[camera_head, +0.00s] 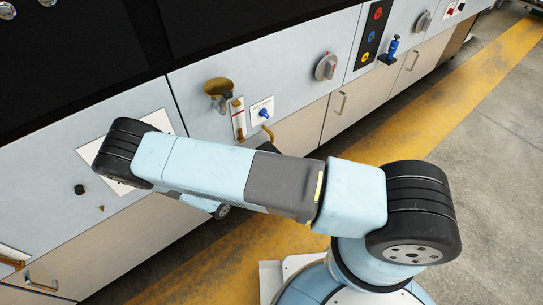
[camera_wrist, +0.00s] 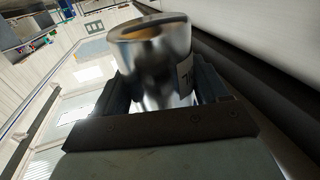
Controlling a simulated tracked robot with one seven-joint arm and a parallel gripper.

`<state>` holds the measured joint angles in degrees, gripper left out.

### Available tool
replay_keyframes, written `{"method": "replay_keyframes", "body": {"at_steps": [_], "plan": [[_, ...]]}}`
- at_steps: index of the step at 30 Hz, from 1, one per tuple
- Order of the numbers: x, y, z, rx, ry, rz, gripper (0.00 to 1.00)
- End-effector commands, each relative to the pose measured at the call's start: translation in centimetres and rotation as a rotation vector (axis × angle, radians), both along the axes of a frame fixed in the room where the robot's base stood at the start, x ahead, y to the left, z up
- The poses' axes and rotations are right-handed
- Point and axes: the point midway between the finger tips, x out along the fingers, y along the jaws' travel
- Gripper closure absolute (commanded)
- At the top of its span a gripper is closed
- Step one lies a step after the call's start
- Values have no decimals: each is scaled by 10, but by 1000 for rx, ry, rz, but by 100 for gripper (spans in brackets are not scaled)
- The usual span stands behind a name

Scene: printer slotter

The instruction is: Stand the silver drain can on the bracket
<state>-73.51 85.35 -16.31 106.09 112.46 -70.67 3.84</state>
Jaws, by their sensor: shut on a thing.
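The silver drain can (camera_wrist: 150,62) is a shiny metal cylinder in the wrist view, with a round rim, a brownish inside at its top end and a printed label on its right side. My gripper (camera_wrist: 163,88) is shut on it, one dark finger on each side. The can's lower part is hidden behind the gripper body. In the head view my arm covers the gripper and the can.
Cabinet doors (camera_head: 350,100) with handles lie below. The floor with its yellow stripe (camera_head: 440,105) is clear to the right.

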Motion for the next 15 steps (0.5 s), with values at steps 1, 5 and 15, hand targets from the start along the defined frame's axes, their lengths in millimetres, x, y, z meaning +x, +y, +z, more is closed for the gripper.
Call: {"method": "replay_keyframes", "body": {"at_steps": [1, 5, 15], "plan": [[8, -8, 0, -2, -1, 1, 58], [28, -26, 0, -4, -1, 2, 58], [65, -58, 0, -1, 0, 4, 58]]}}
